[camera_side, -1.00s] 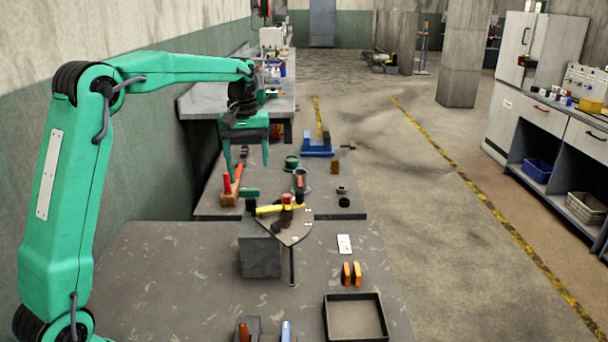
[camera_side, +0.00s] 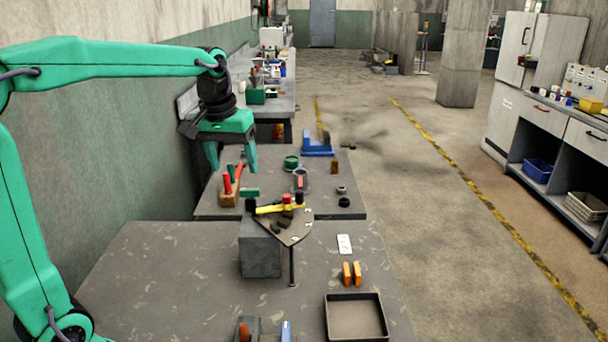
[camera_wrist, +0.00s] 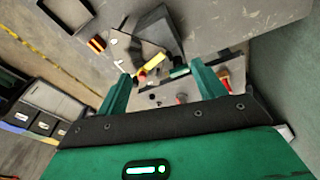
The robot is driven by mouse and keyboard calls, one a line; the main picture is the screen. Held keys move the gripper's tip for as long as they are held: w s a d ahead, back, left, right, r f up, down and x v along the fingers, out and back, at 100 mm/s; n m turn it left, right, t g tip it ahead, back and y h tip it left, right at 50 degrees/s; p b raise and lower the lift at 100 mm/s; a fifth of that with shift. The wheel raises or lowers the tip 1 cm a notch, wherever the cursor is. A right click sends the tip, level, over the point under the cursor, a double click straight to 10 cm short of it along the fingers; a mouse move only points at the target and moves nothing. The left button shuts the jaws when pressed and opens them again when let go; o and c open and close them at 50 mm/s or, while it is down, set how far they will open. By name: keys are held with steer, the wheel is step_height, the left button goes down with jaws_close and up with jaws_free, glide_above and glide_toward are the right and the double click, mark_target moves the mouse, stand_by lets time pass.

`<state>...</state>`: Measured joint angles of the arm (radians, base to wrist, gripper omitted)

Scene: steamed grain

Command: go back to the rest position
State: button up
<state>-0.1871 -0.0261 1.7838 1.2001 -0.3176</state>
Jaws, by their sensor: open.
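My green gripper (camera_side: 231,156) hangs fingers-down from the arm, above the left part of the far bench in the side view. Its two fingers are apart, with nothing between them. In the wrist view, my gripper (camera_wrist: 162,90) also shows two spread green fingers, with benches and tools beyond them. No object is held.
The near bench (camera_side: 170,270) bears a grey block (camera_side: 260,252), a yellow-handled tool (camera_side: 270,209) on a dark plate, orange pieces (camera_side: 352,273) and a black tray (camera_side: 329,318). Red-handled tools (camera_side: 228,186) stand below my gripper. A wall (camera_side: 140,140) is at left.

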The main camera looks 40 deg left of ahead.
steer(key=s+d+f+m+t, duration=0.1)
steer(key=s+d+f+m, duration=0.1)
steer(key=s, duration=0.6)
steer(key=s+d+f+m+t, duration=0.2)
steer(key=s+d, duration=0.3)
steer(key=s, duration=0.3)
steer(key=shift+s+d+f+m, duration=0.25)
steer(key=shift+f+m, duration=0.2)
steer(key=shift+m, duration=0.45)
